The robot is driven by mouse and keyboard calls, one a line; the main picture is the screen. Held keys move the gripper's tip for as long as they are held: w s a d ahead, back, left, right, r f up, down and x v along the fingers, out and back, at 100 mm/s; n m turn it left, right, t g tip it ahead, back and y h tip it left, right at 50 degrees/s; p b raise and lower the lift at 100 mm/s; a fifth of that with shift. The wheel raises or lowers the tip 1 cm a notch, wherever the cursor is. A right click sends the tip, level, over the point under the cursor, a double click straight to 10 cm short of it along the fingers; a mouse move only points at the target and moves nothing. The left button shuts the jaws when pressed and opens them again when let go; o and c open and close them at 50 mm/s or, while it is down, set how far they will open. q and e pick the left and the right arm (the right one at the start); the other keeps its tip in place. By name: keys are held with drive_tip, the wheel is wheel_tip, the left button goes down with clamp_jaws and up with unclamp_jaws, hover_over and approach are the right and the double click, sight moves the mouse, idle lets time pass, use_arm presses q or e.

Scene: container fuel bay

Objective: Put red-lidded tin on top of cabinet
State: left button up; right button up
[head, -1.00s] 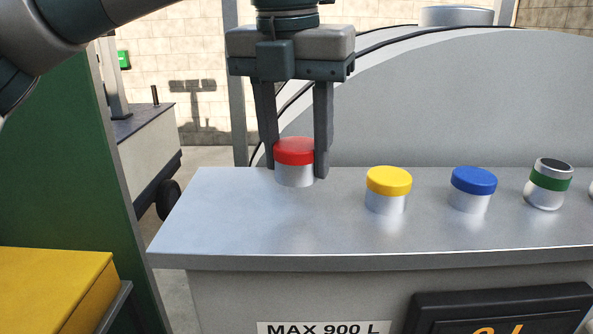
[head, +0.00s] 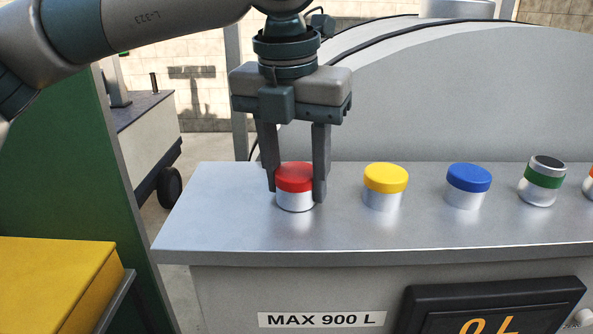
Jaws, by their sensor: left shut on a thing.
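The red-lidded tin (head: 295,198) has a silver body and is upright. My left gripper (head: 296,192) points straight down with one finger on each side of the tin and is shut on it. The tin is over the left part of the cabinet's grey metal top (head: 225,225). Its base looks level with the bases of the tins beside it, at or very close to the surface; I cannot tell for sure whether it touches. My right gripper is not in view.
A yellow-lidded tin (head: 384,188), a blue-lidded tin (head: 467,187) and a green-banded tin (head: 541,181) stand in a row to the right. A large grey tank (head: 455,95) rises behind. A yellow box (head: 55,285) is at lower left. The cabinet top's left end is clear.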

sight(291, 181)
use_arm(q)
drive_tip(key=shift+f, duration=0.15)
drive_tip(key=o, duration=1.1)
drive_tip(key=shift+r, duration=0.2)
drive_tip(key=shift+r, duration=0.1)
drive_tip(key=shift+r, duration=0.35)
wheel_tip(291, 181, up, 11)
drive_tip(key=s+b, duration=0.1)
drive_tip(key=b, duration=0.2)
drive_tip(key=shift+s+a, duration=0.35)
